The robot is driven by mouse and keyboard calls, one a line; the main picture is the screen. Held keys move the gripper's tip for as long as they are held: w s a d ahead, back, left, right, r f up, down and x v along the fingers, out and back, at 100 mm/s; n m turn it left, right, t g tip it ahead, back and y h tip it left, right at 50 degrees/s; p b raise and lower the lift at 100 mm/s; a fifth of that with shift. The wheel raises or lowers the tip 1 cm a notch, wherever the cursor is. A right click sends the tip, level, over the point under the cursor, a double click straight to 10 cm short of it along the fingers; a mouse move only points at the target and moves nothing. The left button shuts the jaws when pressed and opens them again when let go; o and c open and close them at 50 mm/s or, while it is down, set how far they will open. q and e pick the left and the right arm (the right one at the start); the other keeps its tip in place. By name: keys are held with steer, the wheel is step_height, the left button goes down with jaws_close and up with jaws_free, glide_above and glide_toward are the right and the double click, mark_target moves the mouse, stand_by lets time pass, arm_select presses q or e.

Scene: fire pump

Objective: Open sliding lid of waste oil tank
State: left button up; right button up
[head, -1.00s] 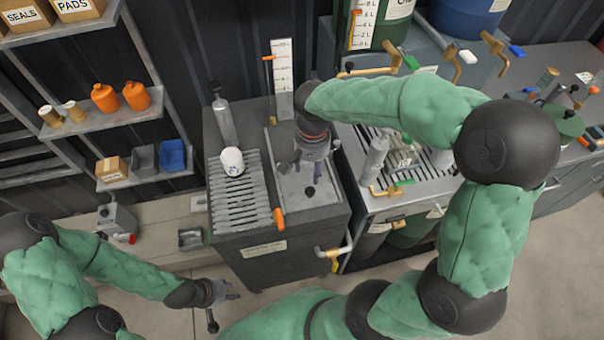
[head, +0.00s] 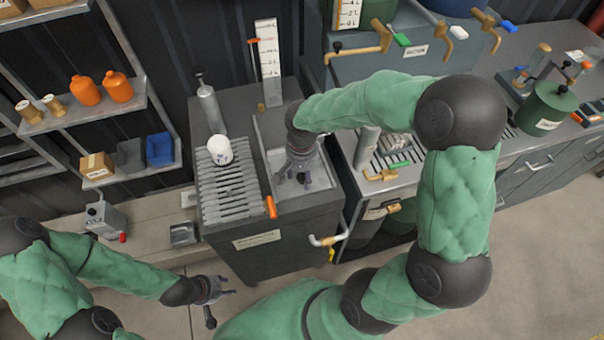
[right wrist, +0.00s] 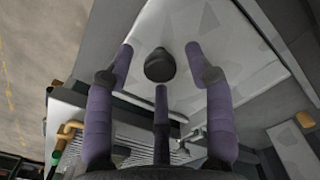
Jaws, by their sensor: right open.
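The waste oil tank (head: 285,231) is a dark grey cabinet with a slatted grate on its top left. The pale sliding lid (head: 283,191) lies flat on its top right. A black knob (right wrist: 160,66) stands on the lid. My right gripper (head: 302,180) points down over the lid. In the right wrist view my right gripper (right wrist: 165,62) is open, its purple fingers on either side of the knob and seemingly apart from it. My left gripper (head: 226,289) hangs in front of the tank, away from it; its finger opening is too small to read.
A white canister (head: 219,150) and a grey cylinder (head: 209,106) stand on the tank top. An orange handle (head: 271,207) is at the lid's front left corner. A pipe with a tap (head: 328,240) sticks out of the tank front. A level gauge (head: 268,62) rises behind.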

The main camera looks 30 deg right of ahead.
jaws_close()
steer(key=w+d, duration=0.1)
steer(key=w, duration=0.3)
steer(key=w+d+p, duration=0.1)
steer(key=w, duration=0.3)
steer(key=w+d+p, duration=0.1)
steer(key=w, duration=0.4)
steer(key=shift+s, duration=0.1)
jaws_free()
steer(key=shift+r, duration=0.15)
step_height(320, 180, up, 12)
stand_by(0.4)
stand_by(0.4)
